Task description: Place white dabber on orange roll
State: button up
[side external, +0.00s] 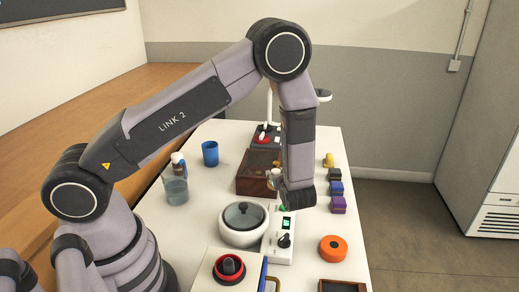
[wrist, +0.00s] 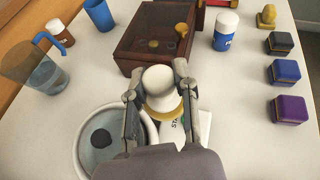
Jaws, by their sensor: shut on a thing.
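The white dabber (wrist: 159,84) has a rounded white top and a tan flared lower part. In the wrist view it sits between the two fingers of my gripper (wrist: 157,88), which are shut on it. In the side view my gripper is mostly hidden by my wrist, and a small pale part shows beside it. The orange roll (side external: 333,249) lies flat on the white table, near the right edge and nearer the camera than my gripper. It has a dark centre and nothing on top. It is outside the wrist view.
A lidded white pot (side external: 243,224) and a white device (side external: 279,240) stand near my gripper. A brown box (wrist: 152,38) is beyond it. Small blocks (side external: 336,188) line the right edge. A pitcher (side external: 175,185) and blue cup (side external: 210,153) stand left. A dark tray (side external: 341,286) is in front.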

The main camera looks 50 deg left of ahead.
jog(key=shift+w+d+r+m+t, duration=0.1)
jog(key=shift+d+m+t, duration=0.3)
jog(key=shift+d, duration=0.05)
jog(key=w+d+m+t+h, duration=0.4)
jog(key=d+m+t, duration=0.1)
jog(key=d, duration=0.2)
jog(key=m+t+h, duration=0.2)
jog(key=m+h, duration=0.4)
jog(key=h, duration=0.1)
send_over(334, 245)
jog(key=a, duration=0.1)
jog(key=f, duration=0.2)
jog(key=shift+m+h, duration=0.3)
jog(key=shift+h, duration=0.1)
jog(key=f, duration=0.4)
jog(key=d+f, duration=0.1)
jog(key=f, duration=0.2)
jog(key=shift+f, duration=0.3)
jog(key=shift+f, duration=0.15)
jog(key=o, duration=0.9)
jog(key=shift+o, duration=0.2)
